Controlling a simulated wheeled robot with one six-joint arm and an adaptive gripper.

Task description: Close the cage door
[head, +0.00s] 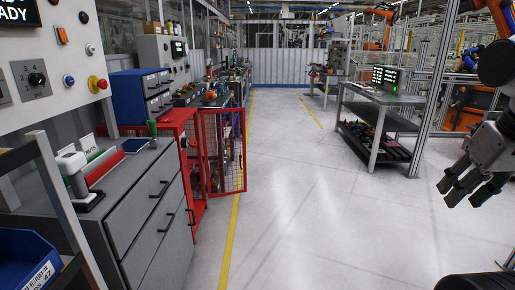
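The cage door (223,150), a red-framed wire mesh panel, stands swung open into the aisle at the left of centre. It hangs from the red cage (183,130), which sits behind the grey drawer cabinet. My gripper (462,192) is at the right edge of the view, well apart from the door, with the aisle floor between them. Its dark fingers point down and left, and nothing shows between them. The fingers look spread, though part of the gripper is cut off by the picture edge.
A grey drawer cabinet (150,215) stands at the near left, with a control panel (55,50) above it. A blue bin (25,262) is at the lower left. A metal workbench (385,98) stands at the right. The aisle floor (310,190) is clear, with a yellow line beneath the door.

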